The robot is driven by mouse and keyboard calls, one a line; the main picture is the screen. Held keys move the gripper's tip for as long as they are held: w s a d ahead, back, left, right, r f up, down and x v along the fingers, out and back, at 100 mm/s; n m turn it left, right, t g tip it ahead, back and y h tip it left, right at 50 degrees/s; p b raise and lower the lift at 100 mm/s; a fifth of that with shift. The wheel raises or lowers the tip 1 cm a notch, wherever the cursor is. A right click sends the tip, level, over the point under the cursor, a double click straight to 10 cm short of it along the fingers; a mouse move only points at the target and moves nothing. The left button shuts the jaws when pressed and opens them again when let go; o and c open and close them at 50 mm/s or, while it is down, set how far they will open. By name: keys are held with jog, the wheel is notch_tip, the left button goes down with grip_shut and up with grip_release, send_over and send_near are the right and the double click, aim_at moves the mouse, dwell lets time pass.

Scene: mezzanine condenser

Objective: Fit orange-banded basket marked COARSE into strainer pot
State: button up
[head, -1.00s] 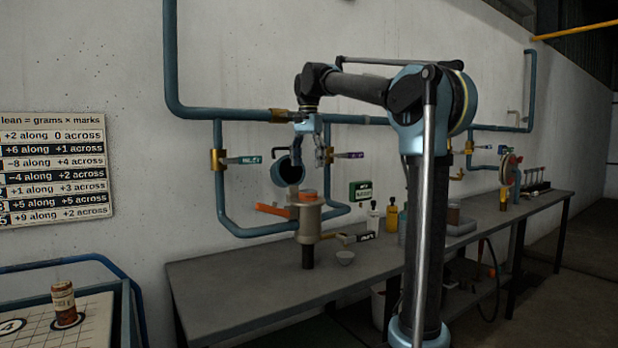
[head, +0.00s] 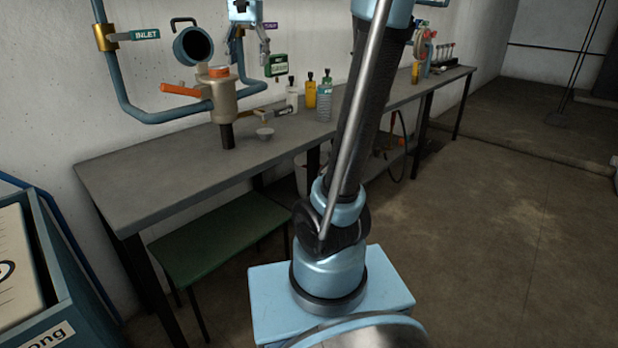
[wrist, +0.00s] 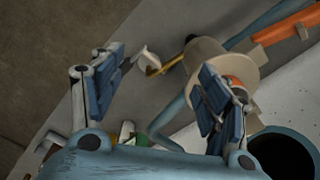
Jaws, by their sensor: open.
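The strainer pot (head: 224,100) is a tan cylinder on a dark post over the bench, and it also shows in the wrist view (wrist: 207,58). An orange band (head: 218,71) shows at its top, seemingly the basket's; it is partly behind a finger in the wrist view (wrist: 236,82). I cannot read a COARSE mark or tell how deep the basket sits. A round blue lid (head: 193,46) stands swung open behind the pot. My gripper (head: 250,58) is open and empty, above and right of the pot in the head view. Its fingers (wrist: 162,75) are spread apart in the wrist view.
An orange lever (head: 180,91) sticks out left of the pot. A small white cup (head: 265,134) stands on the bench (head: 170,172) right of it. Bottles (head: 310,94) stand further right. Blue pipes run along the wall. The bench's left part is clear.

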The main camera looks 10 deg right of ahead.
jog(key=s+d+f+n, duration=0.1)
jog(key=s+d+f, duration=0.3)
jog(key=s+f, duration=0.4)
jog(key=s+d+f+n+t, duration=0.1)
jog(key=s+d+f, duration=0.3)
jog(key=s+f, duration=0.4)
jog(key=s+d+f+n, duration=0.2)
jog(key=s+f, duration=0.6)
jog(key=f, duration=1.1)
jog(key=d, duration=0.2)
jog(key=shift+d+n+t, duration=0.3)
jog(key=shift+n, duration=0.1)
jog(key=shift+w+f, duration=0.25)
jog(key=shift+w, duration=0.2)
jog(key=shift+c, duration=0.6)
